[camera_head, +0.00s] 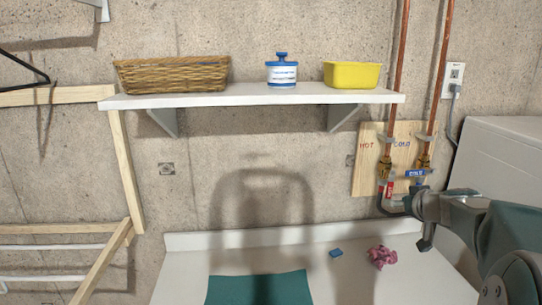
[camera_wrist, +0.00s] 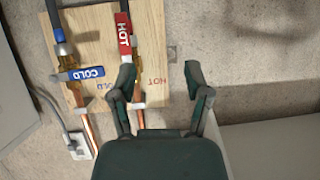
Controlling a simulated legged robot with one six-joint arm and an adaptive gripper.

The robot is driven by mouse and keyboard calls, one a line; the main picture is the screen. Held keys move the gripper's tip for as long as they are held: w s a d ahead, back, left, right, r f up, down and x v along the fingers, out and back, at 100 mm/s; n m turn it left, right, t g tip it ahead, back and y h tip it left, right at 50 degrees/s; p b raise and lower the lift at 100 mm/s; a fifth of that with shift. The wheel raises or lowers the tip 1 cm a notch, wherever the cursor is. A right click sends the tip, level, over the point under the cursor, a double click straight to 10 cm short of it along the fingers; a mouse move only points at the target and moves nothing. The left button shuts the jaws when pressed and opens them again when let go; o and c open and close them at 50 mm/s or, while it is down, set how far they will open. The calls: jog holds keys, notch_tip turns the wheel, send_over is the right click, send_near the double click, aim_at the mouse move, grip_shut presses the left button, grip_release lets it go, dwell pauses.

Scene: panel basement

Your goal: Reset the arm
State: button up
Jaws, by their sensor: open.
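My gripper (camera_head: 418,222) is at the right of the head view, on the bent end of my arm. It is in front of the wall just below the valve board and above the right end of the white counter. In the wrist view my gripper (camera_wrist: 161,84) shows two dark green fingers spread apart with nothing between them. The red HOT valve handle (camera_wrist: 124,36) lies along its pipe beyond the left finger. The blue COLD valve handle (camera_wrist: 82,73) lies crosswise to its pipe. Neither handle is between the fingers.
A wooden board (camera_head: 370,160) backs the copper pipes (camera_head: 399,60). A white appliance (camera_head: 500,150) stands at right. A shelf (camera_head: 250,97) holds a wicker basket (camera_head: 172,75), blue-white jar (camera_head: 282,72) and yellow tub (camera_head: 352,75). The counter (camera_head: 350,285) bears a pink cloth (camera_head: 382,257), blue sponge (camera_head: 336,253) and teal mat (camera_head: 225,290).

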jog(key=s+a+g+y, duration=0.1)
jog(key=s+a+g, duration=0.1)
jog(key=s+a, duration=0.65)
jog(key=s+a+g+y, duration=0.1)
jog(key=s+a+g, duration=0.1)
jog(key=s+a, duration=0.65)
jog(key=s+a+f+g+h, duration=0.1)
jog(key=s+a+f, duration=0.1)
jog(key=s, duration=0.6)
jog(key=s+a+f+m+g+h, duration=0.1)
jog(key=s+a+f+g+h, duration=0.1)
jog(key=s+f, duration=0.3)
jog(key=s+a, duration=0.1)
jog(key=s, duration=0.1)
jog(key=shift+s+h, duration=0.3)
jog(key=shift+s, duration=0.05)
